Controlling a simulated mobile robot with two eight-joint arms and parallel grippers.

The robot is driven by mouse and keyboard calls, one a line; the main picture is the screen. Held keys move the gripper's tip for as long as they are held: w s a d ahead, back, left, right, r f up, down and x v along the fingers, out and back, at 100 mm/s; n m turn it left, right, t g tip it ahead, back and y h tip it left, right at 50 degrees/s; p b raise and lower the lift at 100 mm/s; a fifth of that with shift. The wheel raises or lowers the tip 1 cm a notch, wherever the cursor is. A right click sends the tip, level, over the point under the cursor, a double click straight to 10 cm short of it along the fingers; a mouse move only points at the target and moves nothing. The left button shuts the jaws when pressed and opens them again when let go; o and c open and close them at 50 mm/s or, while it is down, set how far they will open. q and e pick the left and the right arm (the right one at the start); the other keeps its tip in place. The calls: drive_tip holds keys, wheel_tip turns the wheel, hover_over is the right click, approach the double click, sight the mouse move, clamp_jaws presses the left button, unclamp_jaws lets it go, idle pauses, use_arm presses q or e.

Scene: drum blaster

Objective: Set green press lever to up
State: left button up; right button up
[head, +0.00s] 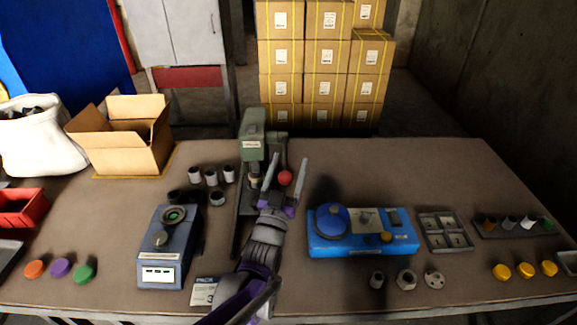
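The green press (252,138) stands upright at the back middle of the table. Its lever ends in a red ball knob (285,177), low on the press's right side; the rest of the lever is hard to make out. My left gripper (289,160) is open, pointing away from me towards the press. Its two fingers appear on either side of the knob, the right finger close to it. I cannot tell whether the knob is between the fingers in depth or touching one. My arm hides part of the press base. My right gripper is not in view.
On the table (420,165), a blue box device (362,248) with a dome lies right of my arm, and a grey-blue device (160,262) left of it. Several dark cylinders (211,177) stand left of the press. An open carton (120,150) is at the back left.

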use_arm(q)
clamp_jaws()
idle(1.3)
